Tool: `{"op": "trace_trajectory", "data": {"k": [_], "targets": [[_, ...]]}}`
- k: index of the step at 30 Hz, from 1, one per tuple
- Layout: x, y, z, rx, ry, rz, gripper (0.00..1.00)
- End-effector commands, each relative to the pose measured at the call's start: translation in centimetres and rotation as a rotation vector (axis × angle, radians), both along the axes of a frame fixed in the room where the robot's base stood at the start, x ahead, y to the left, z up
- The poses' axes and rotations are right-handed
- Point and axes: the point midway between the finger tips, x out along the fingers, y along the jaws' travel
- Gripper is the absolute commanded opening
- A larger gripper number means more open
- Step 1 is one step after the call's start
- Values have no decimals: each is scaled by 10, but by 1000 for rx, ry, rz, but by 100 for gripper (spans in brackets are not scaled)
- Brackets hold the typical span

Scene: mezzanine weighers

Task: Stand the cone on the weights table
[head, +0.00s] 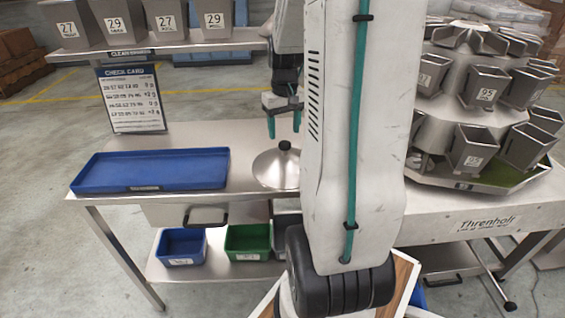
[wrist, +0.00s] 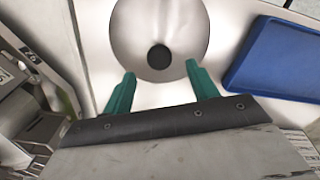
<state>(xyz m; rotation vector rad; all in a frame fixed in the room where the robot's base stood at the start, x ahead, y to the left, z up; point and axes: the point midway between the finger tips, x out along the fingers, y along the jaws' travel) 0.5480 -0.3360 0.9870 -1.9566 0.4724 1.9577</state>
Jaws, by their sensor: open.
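The cone (head: 272,169) is a shallow steel cone with a black knob on top. It stands upright on the steel table (head: 215,135), to the right of the blue tray, and my arm hides part of its right side. In the wrist view the cone (wrist: 158,22) shows from above, with its dark knob (wrist: 159,57) just beyond my fingertips. My gripper (head: 284,122) is open and empty above the cone, its green fingers (wrist: 160,80) apart and not around the knob in the wrist view.
A blue tray (head: 150,169) lies on the table to the left. A check card (head: 131,98) stands behind it, under a shelf of numbered steel buckets (head: 125,20). A multihead weigher (head: 480,95) fills the right. Blue (head: 181,247) and green (head: 247,241) bins sit on the lower shelf.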

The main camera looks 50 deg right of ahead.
Motion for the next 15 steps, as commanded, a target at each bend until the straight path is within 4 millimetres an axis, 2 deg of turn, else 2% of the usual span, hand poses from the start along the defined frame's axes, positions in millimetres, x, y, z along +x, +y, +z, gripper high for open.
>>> {"op": "trace_trajectory", "data": {"k": [9, 15], "targets": [[-3, 1, -44, 2, 2, 0, 59], [-2, 1, -58, 0, 0, 1, 59]]}}
